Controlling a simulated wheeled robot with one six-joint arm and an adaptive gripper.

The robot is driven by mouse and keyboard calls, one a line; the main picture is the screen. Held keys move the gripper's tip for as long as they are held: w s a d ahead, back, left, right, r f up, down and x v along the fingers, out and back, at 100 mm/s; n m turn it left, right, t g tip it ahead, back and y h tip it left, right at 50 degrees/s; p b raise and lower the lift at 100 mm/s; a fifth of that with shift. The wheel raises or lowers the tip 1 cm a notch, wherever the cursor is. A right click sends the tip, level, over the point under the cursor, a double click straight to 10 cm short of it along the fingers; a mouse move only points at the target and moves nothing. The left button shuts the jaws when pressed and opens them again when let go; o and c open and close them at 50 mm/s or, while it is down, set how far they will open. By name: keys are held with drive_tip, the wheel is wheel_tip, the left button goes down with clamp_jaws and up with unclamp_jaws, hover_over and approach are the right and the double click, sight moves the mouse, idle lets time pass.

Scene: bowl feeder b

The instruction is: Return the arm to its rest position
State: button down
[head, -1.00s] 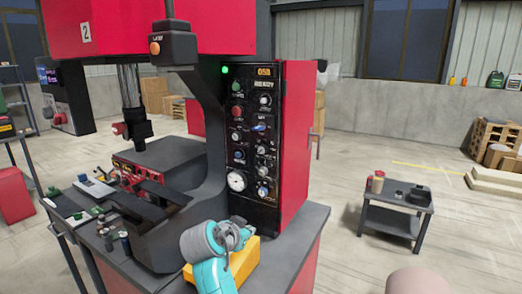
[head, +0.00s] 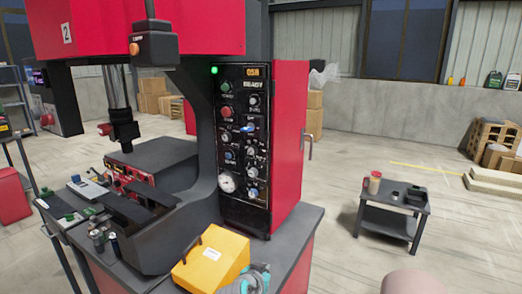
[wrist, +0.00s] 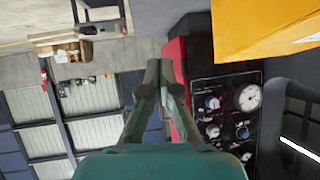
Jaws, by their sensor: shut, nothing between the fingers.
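My gripper (wrist: 160,72) shows in the wrist view with its two dark fingers together and nothing between them. In the head view only a small teal and grey part of my arm shows at the bottom edge, in front of the yellow box; the fingers cannot be made out there. The yellow box (head: 212,262) with a white label sits on the dark bench top. Its yellow face also shows large at the top right of the wrist view (wrist: 255,25).
The red machine with a black control panel (head: 243,150) stands behind the yellow box. Its panel shows a green lamp and several knobs. A small dark side table (head: 392,222) with small items stands apart at the right. Open floor lies between.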

drive_tip(key=s+d+f+n+y, duration=0.1)
drive_tip(key=s+d+f, duration=0.15)
drive_tip(key=f, duration=0.25)
drive_tip(key=s+d+f+n, duration=0.1)
drive_tip(key=s+d+f, duration=0.1)
drive_tip(key=s+f, duration=0.15)
drive_tip(key=s+d+f+n+y, duration=0.1)
drive_tip(key=s+d+f, duration=0.25)
drive_tip(key=s, duration=0.45)
drive_tip(key=s+d+f+n+t+y, duration=0.15)
drive_tip(key=s+f, duration=0.25)
drive_tip(key=s, duration=0.4)
drive_tip(key=s+d+f+n+y, duration=0.1)
drive_tip(key=s+d+f, duration=0.25)
drive_tip(key=s, duration=0.35)
drive_tip(key=s+d+r, duration=0.1)
drive_tip(key=s+r, duration=0.1)
drive_tip(key=s, duration=0.6)
drive_tip(key=s+d+r, duration=0.2)
drive_tip(key=s, duration=0.6)
drive_tip(key=s+d+r+t, duration=0.1)
drive_tip(key=s+r+t, duration=0.1)
drive_tip(key=s+r, duration=0.9)
drive_tip(key=shift+s+d+m+h, duration=0.35)
drive_tip(key=shift+s, duration=0.3)
